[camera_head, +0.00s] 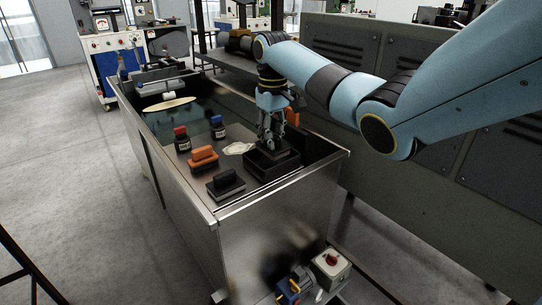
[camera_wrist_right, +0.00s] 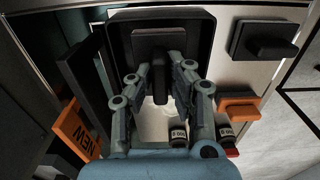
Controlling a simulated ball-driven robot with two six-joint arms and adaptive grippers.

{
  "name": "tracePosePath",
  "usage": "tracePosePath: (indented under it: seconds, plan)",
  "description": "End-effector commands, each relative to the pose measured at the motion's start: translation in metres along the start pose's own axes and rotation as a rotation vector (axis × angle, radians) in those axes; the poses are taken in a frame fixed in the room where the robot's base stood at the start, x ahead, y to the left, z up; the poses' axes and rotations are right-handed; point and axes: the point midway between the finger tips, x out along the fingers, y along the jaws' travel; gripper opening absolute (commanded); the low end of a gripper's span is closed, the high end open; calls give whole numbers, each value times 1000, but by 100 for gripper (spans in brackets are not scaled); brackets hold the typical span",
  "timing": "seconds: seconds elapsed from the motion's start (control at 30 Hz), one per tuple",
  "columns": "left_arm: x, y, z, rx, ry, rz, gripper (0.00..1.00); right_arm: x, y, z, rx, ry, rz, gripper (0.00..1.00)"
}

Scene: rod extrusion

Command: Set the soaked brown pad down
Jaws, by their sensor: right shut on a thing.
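My right gripper (camera_head: 271,143) reaches down from above to a black open tray (camera_head: 262,177) at the near right end of the metal bench. In the right wrist view, my right gripper (camera_wrist_right: 162,76) is shut on the upright handle of a dark pad (camera_wrist_right: 150,40). The pad lies within the outline of the tray (camera_wrist_right: 207,45). Its colour looks nearly black-brown here. I cannot tell whether its underside touches the tray floor. The pad (camera_head: 286,154) is partly hidden by the fingers in the head view. My left gripper is not in view.
An orange block (camera_head: 204,158) and a black block (camera_head: 226,183) sit left of the tray. An orange box marked NEW (camera_wrist_right: 75,128) is near the gripper. The bench has raised rims.

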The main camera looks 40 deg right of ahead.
Motion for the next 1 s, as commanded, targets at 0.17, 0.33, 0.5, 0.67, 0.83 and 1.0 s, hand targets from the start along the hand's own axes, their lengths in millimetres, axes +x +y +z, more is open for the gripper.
tracePosePath:
  seconds: [0.17, 0.33, 0.5, 0.67, 0.83, 1.0]
  plan:
    - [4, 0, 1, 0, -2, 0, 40, 12, -2, -3, 0, -2, 1, 0]
    - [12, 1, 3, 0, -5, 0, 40, 39, -2, -2, 0, -2, 1, 0]
    - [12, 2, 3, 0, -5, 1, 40, 42, -2, -2, -1, 0, 1, 0]
    - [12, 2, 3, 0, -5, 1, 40, 42, -2, -2, 0, 0, 1, 0]
    - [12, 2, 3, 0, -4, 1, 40, 44, -2, -2, 0, 0, 1, 30]
    - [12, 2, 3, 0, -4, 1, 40, 44, -2, -2, 0, 0, 1, 39]
